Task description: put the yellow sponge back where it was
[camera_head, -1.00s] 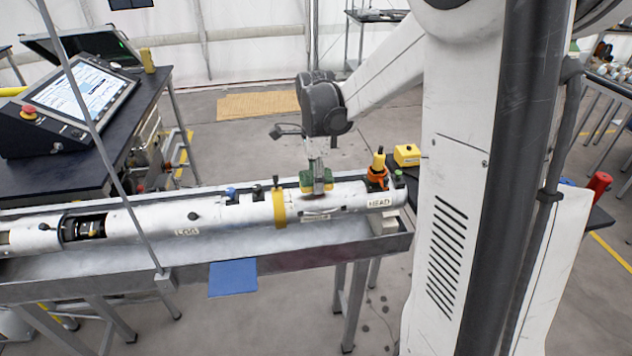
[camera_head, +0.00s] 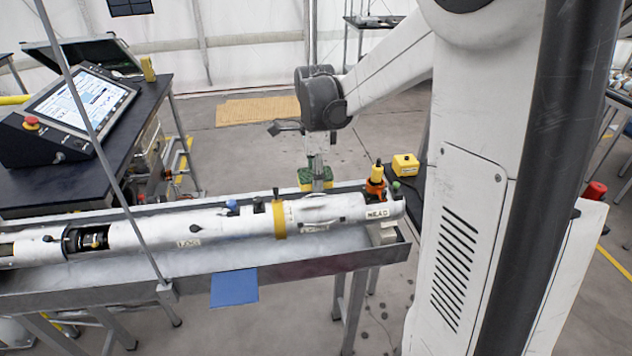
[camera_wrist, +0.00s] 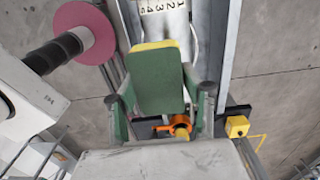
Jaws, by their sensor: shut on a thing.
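My gripper (camera_head: 318,180) is shut on the yellow sponge (camera_head: 305,187), which has a green scouring side. The sponge is just behind the white tube (camera_head: 160,229) near its right end, and appears raised. In the wrist view, the green face of the sponge (camera_wrist: 160,85) fills the space between the fingers of my gripper (camera_wrist: 160,100), with a yellow edge at its top. No empty spot marked for the sponge can be made out.
The tube lies in a long grey metal trough (camera_head: 330,262). An orange fitting with a yellow top (camera_head: 376,182) and a yellow box (camera_head: 405,165) stand to the right. A blue cloth (camera_head: 234,288) hangs over the trough's front. A control panel (camera_head: 75,105) stands left.

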